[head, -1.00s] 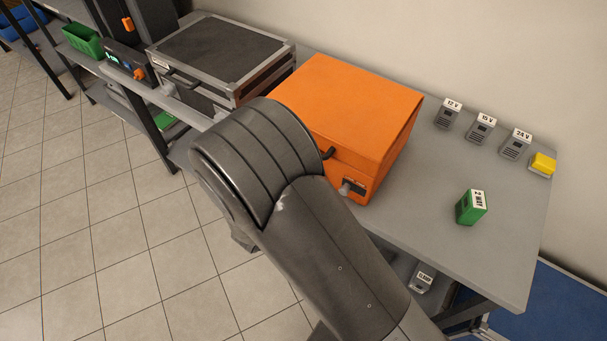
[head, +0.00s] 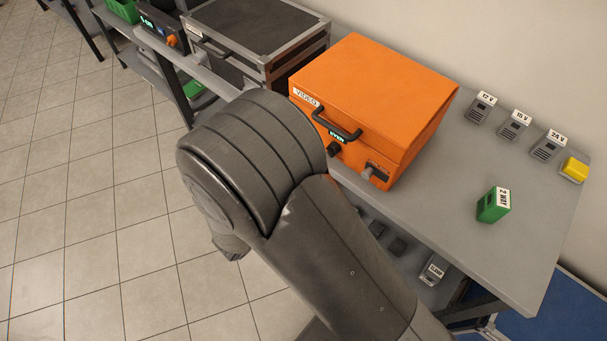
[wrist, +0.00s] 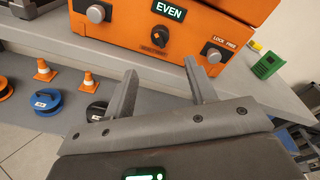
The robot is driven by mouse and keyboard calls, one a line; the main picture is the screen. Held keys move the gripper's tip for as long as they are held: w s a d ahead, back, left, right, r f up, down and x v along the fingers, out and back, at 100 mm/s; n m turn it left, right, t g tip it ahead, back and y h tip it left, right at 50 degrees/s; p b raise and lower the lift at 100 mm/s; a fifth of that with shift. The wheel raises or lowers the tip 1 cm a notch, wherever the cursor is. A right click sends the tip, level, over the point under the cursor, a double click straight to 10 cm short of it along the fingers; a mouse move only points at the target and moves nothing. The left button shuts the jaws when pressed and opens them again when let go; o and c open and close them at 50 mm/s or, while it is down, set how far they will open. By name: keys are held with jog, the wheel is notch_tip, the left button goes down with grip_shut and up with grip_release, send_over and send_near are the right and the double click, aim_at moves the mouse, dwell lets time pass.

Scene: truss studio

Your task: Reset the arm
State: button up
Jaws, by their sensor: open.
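My gripper (wrist: 160,90) shows in the wrist view with its two fingers apart and nothing between them. Its fingers point toward the front of the orange case (wrist: 130,32), apart from it as far as I can tell. In the head view my arm covers the middle of the picture and hides the gripper. The orange case (head: 375,95) sits closed on the grey bench (head: 440,205). It has a VIDEO label, a black handle, a lit EVEN display (wrist: 167,8), a dark knob (wrist: 158,37) and a latch marked LOCK FREE (wrist: 213,52).
A green 2 WAY block (head: 493,205), several grey voltage blocks (head: 515,125) and a yellow-topped block (head: 573,170) stand on the bench. A dark case (head: 255,35) is left of the orange one. Cones (wrist: 88,82) and reels (wrist: 45,102) lie on the lower shelf. The tiled floor (head: 80,200) is clear.

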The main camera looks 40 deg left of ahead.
dwell(0.4)
jog(key=w+d+r+m+g+h, duration=0.2)
jog(key=w+d+r+m+g, duration=0.25)
jog(key=d+m, duration=0.35)
jog(key=w+d+r+m+g+h, duration=0.25)
jog(key=d+r+m+g, duration=0.2)
jog(key=d+m, duration=0.3)
jog(key=w+d+r+m+g+h, duration=0.1)
jog(key=w+d+r+m+g, duration=0.3)
jog(key=d+r+m, duration=0.35)
jog(key=s+d+r+m+y, duration=0.1)
jog(key=s+d+r+m, duration=0.1)
jog(key=d+m, duration=0.4)
jog(key=s+d+r+m+t+y, duration=0.1)
jog(key=d+r+m+y, duration=0.1)
jog(key=d+m, duration=0.5)
jog(key=s+d+r+m+y, duration=0.2)
jog(key=d+r+m, duration=0.2)
jog(key=d+m, duration=0.3)
jog(key=shift+s+d+r+t, duration=0.35)
jog(key=shift+d+t, duration=0.05)
jog(key=shift+d, duration=0.05)
jog(key=shift+y, duration=0.25)
